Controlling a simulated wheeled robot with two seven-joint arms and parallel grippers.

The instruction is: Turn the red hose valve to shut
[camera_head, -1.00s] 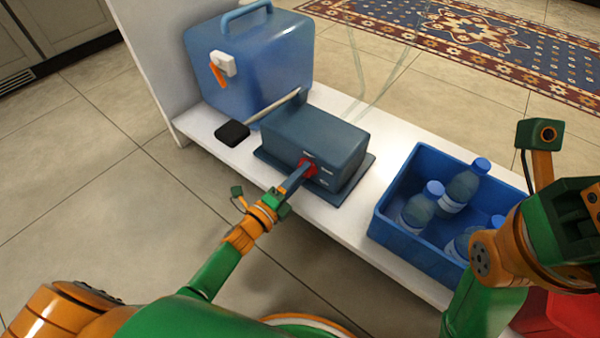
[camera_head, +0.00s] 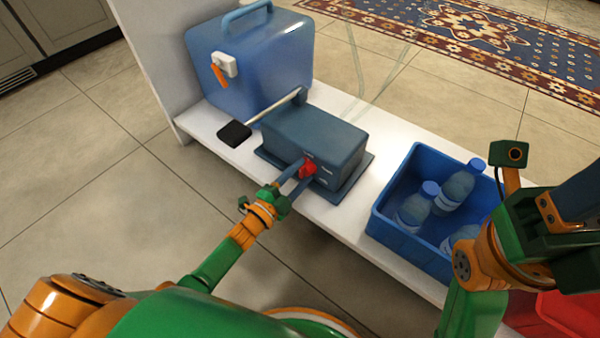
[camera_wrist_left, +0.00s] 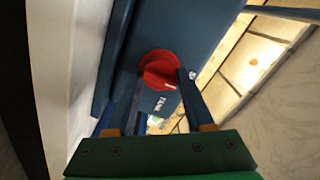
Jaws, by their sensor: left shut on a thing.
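The red hose valve (camera_head: 309,168) is a round knob on the front face of the dark blue-grey box (camera_head: 320,135). My left gripper (camera_head: 298,167) reaches it from the front, shut on the knob with one finger on either side. In the left wrist view the red valve (camera_wrist_left: 160,66) shows its raised grip and a small white mark near its lower edge. The fingers of my left gripper (camera_wrist_left: 158,76) lie left and right of that grip. My right arm is at the right edge of the head view; its fingertips cannot be made out.
A blue jug with a white-and-orange tap (camera_head: 252,62) stands behind the box. A black pad on a light rod (camera_head: 234,133) lies left of it. A blue crate (camera_head: 404,240) with bottles stands to the right on the white shelf (camera_head: 345,222). A red bin (camera_head: 570,312) is below.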

